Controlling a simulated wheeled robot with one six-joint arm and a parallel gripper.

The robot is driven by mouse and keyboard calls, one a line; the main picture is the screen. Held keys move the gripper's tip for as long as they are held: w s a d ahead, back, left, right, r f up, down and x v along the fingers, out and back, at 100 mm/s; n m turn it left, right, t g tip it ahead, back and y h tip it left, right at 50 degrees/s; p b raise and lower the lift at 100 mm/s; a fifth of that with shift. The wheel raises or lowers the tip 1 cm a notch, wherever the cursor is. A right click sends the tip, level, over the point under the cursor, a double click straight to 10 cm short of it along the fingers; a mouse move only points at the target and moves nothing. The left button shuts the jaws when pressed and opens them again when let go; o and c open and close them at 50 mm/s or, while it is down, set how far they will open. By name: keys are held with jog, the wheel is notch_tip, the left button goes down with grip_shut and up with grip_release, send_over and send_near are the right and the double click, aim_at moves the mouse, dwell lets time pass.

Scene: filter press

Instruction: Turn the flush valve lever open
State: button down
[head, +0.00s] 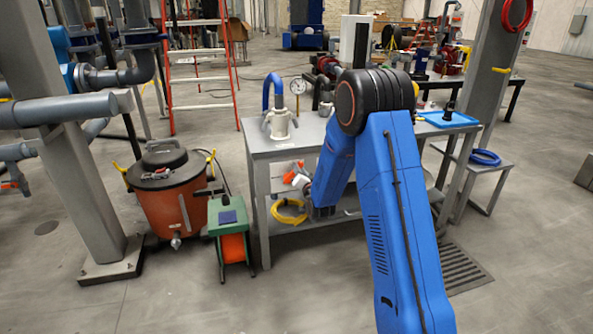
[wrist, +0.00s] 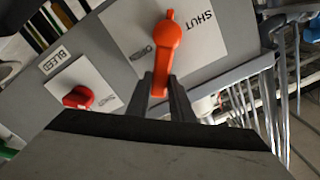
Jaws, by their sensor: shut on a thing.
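The orange flush valve lever (wrist: 167,45) sits on a white plate (wrist: 123,25) in the wrist view. The plate is marked SHUT to the right of the lever, with a smaller, hard-to-read label to the left. The long arm of the lever hangs down in the picture, and its small tip points up. My gripper (wrist: 160,90) is shut on the lower end of the lever, one finger on each side. In the head view my gripper (head: 303,186) is at the bench front, and orange parts show beside it, partly hidden by my arm.
A red knob (wrist: 78,97) on a plate labelled BLEED is left of the lever. The grey bench (head: 257,146) carries a white fitting with a blue hose (head: 278,122) and a blue tray (head: 447,119). A yellow hose coil (head: 290,211) lies low. An orange-brown vessel (head: 170,200) stands left.

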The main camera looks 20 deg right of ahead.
jog(key=shift+d+f+m, duration=0.35)
jog(key=shift+f+m, duration=0.05)
jog(key=shift+m, duration=0.3)
jog(key=c, duration=1.6)
grip_release()
jog(key=shift+o, duration=0.2)
jog(key=s, duration=1.7)
jog(key=shift+s, duration=0.25)
jog(key=shift+r, duration=0.15)
